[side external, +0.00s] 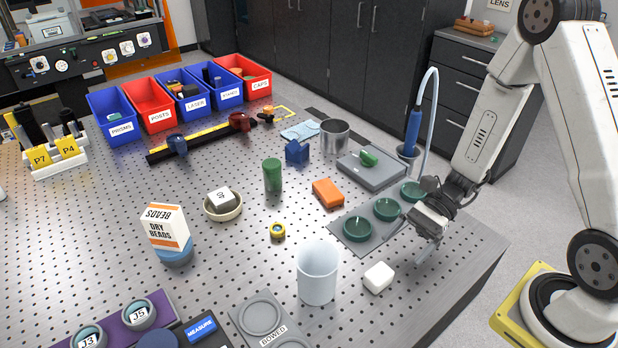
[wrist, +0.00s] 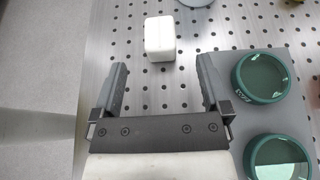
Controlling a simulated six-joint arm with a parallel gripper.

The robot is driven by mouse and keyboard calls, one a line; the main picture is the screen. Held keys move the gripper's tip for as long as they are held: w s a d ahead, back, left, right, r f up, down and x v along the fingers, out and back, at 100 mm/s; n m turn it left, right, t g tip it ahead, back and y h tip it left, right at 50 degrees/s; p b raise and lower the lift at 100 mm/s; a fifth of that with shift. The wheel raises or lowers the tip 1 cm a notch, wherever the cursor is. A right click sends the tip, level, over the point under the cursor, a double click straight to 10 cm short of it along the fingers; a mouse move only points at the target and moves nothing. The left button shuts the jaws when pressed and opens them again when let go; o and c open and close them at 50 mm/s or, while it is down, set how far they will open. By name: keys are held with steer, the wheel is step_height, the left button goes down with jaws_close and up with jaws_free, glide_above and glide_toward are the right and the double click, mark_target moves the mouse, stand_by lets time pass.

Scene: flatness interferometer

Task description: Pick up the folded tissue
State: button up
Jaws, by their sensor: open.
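A pale blue folded tissue (side external: 300,131) lies flat on the perforated metal table toward the back, in the side external view. It is beside a steel cup and behind a small blue block. My gripper (side external: 424,245) is far from it, low over the right front part of the table near the green dishes. In the wrist view my gripper (wrist: 162,76) is open, with nothing between its fingers. The tissue does not show in the wrist view.
A white block (side external: 378,277) lies near my gripper, and shows just beyond the fingertips in the wrist view (wrist: 160,39). Green dishes (side external: 386,209), a steel cup (side external: 335,135), a blue block (side external: 297,152), an orange block (side external: 328,193) and a grey case (side external: 365,172) stand around.

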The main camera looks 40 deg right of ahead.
mark_target(383, 269)
steer(key=shift+w, duration=0.1)
steer(key=shift+x, duration=1.3)
steer(key=shift+a+f, duration=0.1)
steer(key=shift+s+x, duration=0.2)
steer(key=shift+x, duration=2.25)
jaws_close()
